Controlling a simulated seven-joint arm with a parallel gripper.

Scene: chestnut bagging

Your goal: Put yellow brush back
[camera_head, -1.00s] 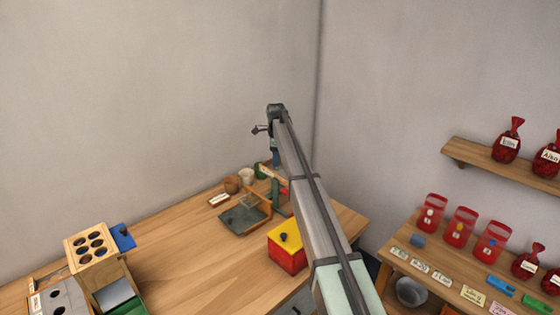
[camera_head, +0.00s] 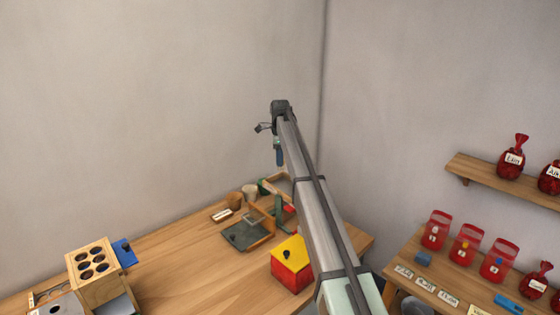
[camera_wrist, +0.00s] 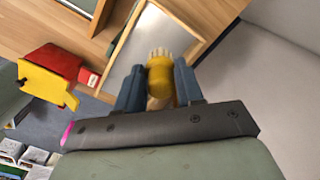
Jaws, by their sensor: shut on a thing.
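The yellow brush (camera_wrist: 160,82) is between the two blue fingers of my gripper (camera_wrist: 159,66) in the wrist view. My gripper is shut on it, with the pale bristles pointing away from the wrist. In the head view my gripper (camera_head: 280,157) hangs above the back right part of the wooden table (camera_head: 190,265); the brush cannot be made out there. Beneath the brush in the wrist view lies a wood-framed pale panel (camera_wrist: 140,45); the brush appears apart from it.
A red box with a yellow lid (camera_head: 291,264) stands near the table's right edge. Behind it are a dark tray (camera_head: 245,236) and small cups (camera_head: 249,192). A wooden block with holes (camera_head: 92,268) is at left. Shelves with red bags (camera_head: 511,163) are at right.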

